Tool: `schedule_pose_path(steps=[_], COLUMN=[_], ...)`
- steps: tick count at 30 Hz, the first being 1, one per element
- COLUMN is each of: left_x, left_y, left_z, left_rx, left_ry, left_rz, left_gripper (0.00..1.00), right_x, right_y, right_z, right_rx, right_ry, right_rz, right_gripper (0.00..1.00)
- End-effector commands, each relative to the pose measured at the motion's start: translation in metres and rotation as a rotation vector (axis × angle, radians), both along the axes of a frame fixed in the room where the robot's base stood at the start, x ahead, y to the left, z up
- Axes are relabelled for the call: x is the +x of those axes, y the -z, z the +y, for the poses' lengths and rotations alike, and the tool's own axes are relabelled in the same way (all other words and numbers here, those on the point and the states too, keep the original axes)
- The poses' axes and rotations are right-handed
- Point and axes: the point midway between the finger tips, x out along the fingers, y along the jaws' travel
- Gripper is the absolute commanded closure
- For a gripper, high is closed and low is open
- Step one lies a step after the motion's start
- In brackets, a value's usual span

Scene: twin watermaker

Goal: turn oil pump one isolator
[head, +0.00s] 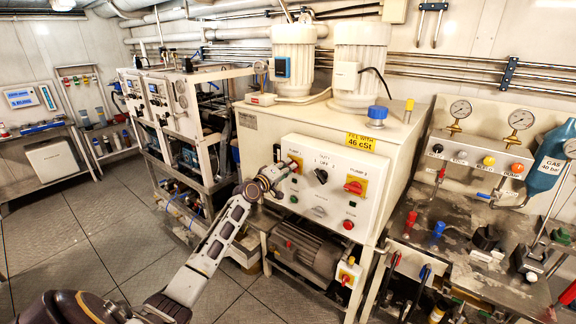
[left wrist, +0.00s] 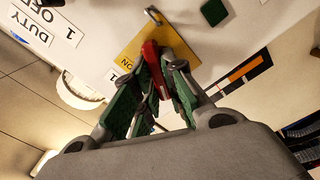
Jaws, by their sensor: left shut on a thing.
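The pump one isolator has a yellow plate (head: 297,161) on the white control panel (head: 330,208), mostly behind my gripper in the head view. In the left wrist view its yellow plate (left wrist: 133,45) and red handle (left wrist: 151,58) show, the handle between my fingers. My left gripper (head: 284,169) reaches up from the lower left to the panel; in the left wrist view its green-padded fingers (left wrist: 155,85) are shut on the red handle. The fingers hide part of the handle. The pump two isolator (head: 355,187), red on yellow, is to the right. My right gripper is out of view.
A black duty selector (head: 321,175) sits between the isolators, with a green button (head: 294,199) and a red button (head: 348,224) below. A grey motor (head: 308,250) stands under the cabinet. A valve bench (head: 470,245) is at right. The floor (head: 75,240) at left is clear.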

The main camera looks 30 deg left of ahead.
Motion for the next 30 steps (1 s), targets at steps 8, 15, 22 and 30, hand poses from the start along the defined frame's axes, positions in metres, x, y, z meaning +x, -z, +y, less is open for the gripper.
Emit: schedule_pose_path(steps=[8, 15, 22, 30], left_x=[0.000, 0.000, 0.000, 0.000], left_y=[0.001, 0.003, 0.004, 0.004], left_z=[0.000, 0.001, 0.001, 0.001], left_rx=[-0.252, -0.406, -0.473, -0.487], left_ry=[0.000, -0.001, 0.000, 0.000], left_rz=[0.021, 0.032, 0.038, 0.039], left_gripper=[1.00, 1.00, 1.00, 1.00], right_x=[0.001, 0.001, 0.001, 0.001], right_y=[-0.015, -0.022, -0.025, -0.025], right_z=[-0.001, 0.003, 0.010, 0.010], right_rx=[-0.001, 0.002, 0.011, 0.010], right_ry=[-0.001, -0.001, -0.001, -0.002], right_rz=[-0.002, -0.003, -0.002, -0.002], right_gripper=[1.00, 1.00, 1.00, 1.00])
